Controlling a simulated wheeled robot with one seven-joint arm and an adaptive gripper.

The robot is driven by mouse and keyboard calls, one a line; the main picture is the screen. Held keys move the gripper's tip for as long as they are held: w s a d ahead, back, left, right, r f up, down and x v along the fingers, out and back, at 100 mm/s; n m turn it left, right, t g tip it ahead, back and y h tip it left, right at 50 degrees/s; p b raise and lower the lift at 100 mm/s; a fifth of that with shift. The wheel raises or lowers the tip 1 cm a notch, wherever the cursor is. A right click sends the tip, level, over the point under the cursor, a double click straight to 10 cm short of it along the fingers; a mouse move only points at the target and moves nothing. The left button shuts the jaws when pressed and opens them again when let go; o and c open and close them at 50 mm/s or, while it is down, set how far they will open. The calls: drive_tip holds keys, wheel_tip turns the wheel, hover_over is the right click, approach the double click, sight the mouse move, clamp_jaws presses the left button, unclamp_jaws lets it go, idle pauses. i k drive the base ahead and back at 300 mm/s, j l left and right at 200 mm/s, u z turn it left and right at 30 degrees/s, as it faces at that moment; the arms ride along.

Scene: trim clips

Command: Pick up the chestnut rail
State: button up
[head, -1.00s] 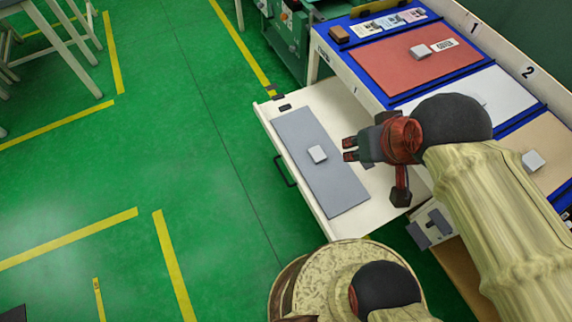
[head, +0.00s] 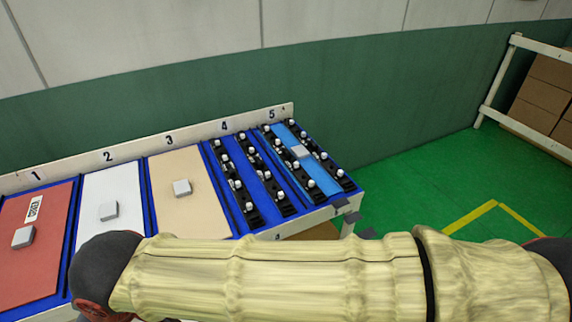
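I cannot make out a chestnut rail in the head view. My arm crosses the bottom of the picture from the right edge to a dark wrist joint at the lower left. My gripper's fingers are outside the picture, so its opening does not show.
A blue bench (head: 191,212) has numbered bays: a red panel (head: 40,263), a white panel (head: 126,184), a tan panel (head: 205,214), an open bay with black clips (head: 243,197) and a clipped blue panel (head: 285,135). Cartons (head: 540,97) stand at the right; green floor (head: 430,180) lies clear.

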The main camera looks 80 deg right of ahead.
sight(285, 206)
drive_tip(key=z, duration=2.5)
drive_tip(key=i+l, duration=0.15)
drive_tip(key=l, duration=0.2)
drive_tip(key=i+l+u, duration=0.1)
drive_tip(key=l, duration=0.25)
drive_tip(key=i+l, duration=0.2)
drive_tip(key=l, duration=0.2)
drive_tip(key=i+l+u, duration=0.1)
drive_tip(key=l, duration=0.25)
drive_tip(key=i+l, duration=0.15)
drive_tip(key=l, duration=0.25)
drive_tip(key=i+l+u, duration=0.1)
drive_tip(key=l, duration=0.3)
drive_tip(key=i+l, duration=0.15)
drive_tip(key=l, duration=0.2)
drive_tip(key=i+l+u, duration=0.1)
drive_tip(key=l, duration=0.3)
